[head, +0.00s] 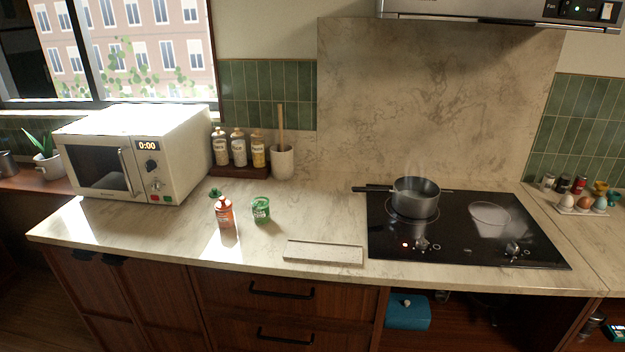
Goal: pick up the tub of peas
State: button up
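A small green tub with a pale label (261,210), which looks like the tub of peas, stands upright on the marble counter. It is just right of an orange-red bottle with a green top (225,211), with a small gap between them. The label's print is too small to read. My gripper is not in the head view.
A white microwave (140,155) stands to the left. Several bottles on a wooden stand (239,151) and a utensil crock (282,162) are behind. A flat pale tray (323,252) lies at the front edge. A pot (415,198) sits on the black hob (480,240).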

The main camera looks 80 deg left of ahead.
aim_at(260, 205)
jog(key=k, duration=0.95)
jog(key=u, duration=1.3)
